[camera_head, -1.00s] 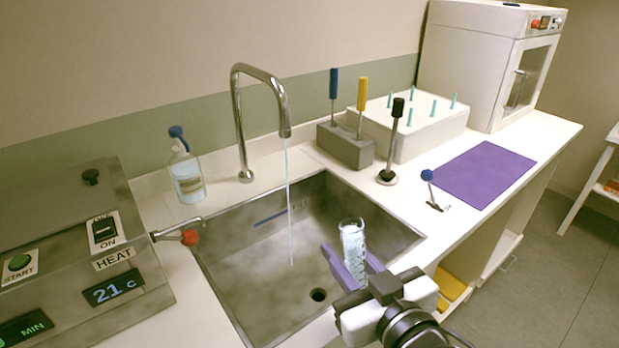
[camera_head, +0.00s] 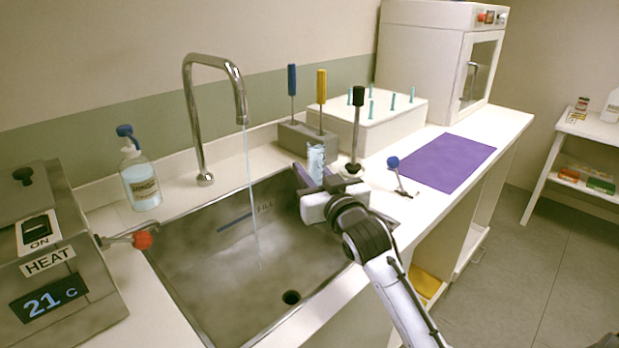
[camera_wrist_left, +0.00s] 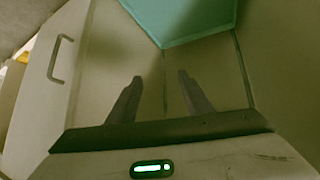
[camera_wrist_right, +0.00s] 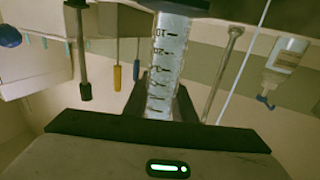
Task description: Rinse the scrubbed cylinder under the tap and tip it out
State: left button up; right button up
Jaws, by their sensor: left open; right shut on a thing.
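My right gripper (camera_head: 309,176) is shut on a clear measuring cylinder (camera_head: 316,160) with dark graduations. It holds the cylinder about upright near the back right of the sink (camera_head: 200,300). The cylinder also shows between the fingers in the right wrist view (camera_wrist_right: 165,65). Whether it holds liquid is unclear. The tap (camera_head: 196,120) is running; its thin water stream (camera_head: 253,200) falls into the sink left of the cylinder, apart from it. My left gripper (camera_wrist_left: 158,80) is open and empty in the left wrist view, facing pale cabinet fronts; the head view does not show it.
A grey block (camera_head: 300,142) with blue- and yellow-handled tools, a black-topped stand (camera_head: 354,140) and a white peg box (camera_head: 375,122) stand behind the gripper. A blue-knobbed lever (camera_head: 394,164) and purple mat (camera_head: 440,162) lie right. A pump bottle (camera_head: 140,185) and heater (camera_head: 60,270) stand left.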

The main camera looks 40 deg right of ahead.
pick_arm(q)
jog(key=f+b, duration=0.2)
jog(key=b, duration=0.1)
jog(key=shift+d+f, duration=0.2)
jog(key=shift+d, duration=0.15)
pick_arm(e)
jog(key=f+n, duration=0.1)
jog(key=n, duration=0.1)
jog(key=a+f+n, duration=0.1)
jog(key=n, duration=0.2)
jog(key=f+n+g, duration=0.1)
jog(key=n, duration=0.1)
jog(key=shift+w+a+f, duration=0.3)
jog(key=shift+w+f, duration=0.05)
jog(key=shift+w, duration=0.05)
pick_arm(q)
jog(key=shift+r, duration=0.1)
pick_arm(e)
jog(key=shift+n, duration=0.3)
pick_arm(q)
jog(key=shift+r, duration=0.4)
pick_arm(e)
jog(key=shift+d+f+n+h, duration=0.1)
jog(key=shift+f+n+h, duration=0.25)
jog(key=shift+n, duration=0.25)
jog(key=shift+s+f, duration=0.1)
jog(key=shift+f, duration=0.1)
